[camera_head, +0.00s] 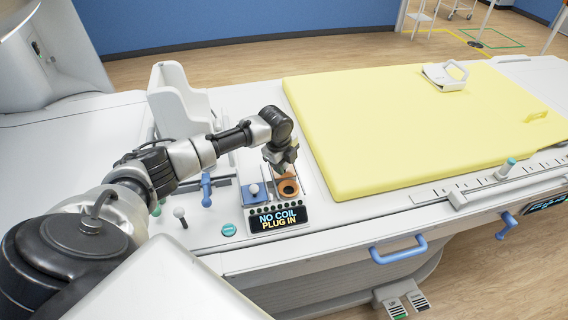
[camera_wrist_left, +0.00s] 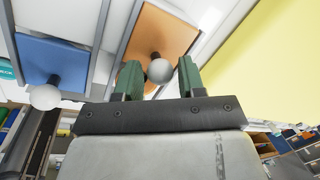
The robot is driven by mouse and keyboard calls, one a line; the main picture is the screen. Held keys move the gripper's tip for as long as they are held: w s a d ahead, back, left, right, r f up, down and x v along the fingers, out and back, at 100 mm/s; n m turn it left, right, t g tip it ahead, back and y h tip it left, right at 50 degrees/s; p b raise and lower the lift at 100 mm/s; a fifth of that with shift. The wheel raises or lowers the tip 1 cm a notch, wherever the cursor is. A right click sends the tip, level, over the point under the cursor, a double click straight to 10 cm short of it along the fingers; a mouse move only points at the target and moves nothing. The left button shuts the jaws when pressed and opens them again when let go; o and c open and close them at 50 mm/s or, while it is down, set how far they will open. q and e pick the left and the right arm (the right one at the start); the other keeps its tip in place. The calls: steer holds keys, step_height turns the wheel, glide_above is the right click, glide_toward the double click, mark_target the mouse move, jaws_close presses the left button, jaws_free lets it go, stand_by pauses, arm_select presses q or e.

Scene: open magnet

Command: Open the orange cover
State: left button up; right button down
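The orange cover (camera_head: 288,188) is a small panel on the scanner table, beside the yellow pad; in the head view my gripper partly hides it. In the left wrist view the orange cover (camera_wrist_left: 160,32) has a dark stem with a white ball knob (camera_wrist_left: 160,71). My left gripper (camera_head: 281,164) is over the orange cover. In the wrist view its two green fingers (camera_wrist_left: 160,78) are apart, with the white knob between or just beyond their tips. I cannot tell whether they touch it. My right gripper is not in view.
A blue cover (camera_head: 254,192) with its own white knob sits left of the orange one. A display (camera_head: 278,218) reading "NO COIL PLUG IN" is just in front. A yellow pad (camera_head: 420,120) lies to the right. A blue lever (camera_head: 206,188) stands to the left.

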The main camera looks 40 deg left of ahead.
mark_target(279, 176)
arm_select(q)
steer(key=shift+o, duration=1.1)
step_height(279, 176, up, 11)
steer(key=s+b, duration=0.2)
steer(key=shift+f, duration=0.15)
steer(key=shift+a, duration=0.1)
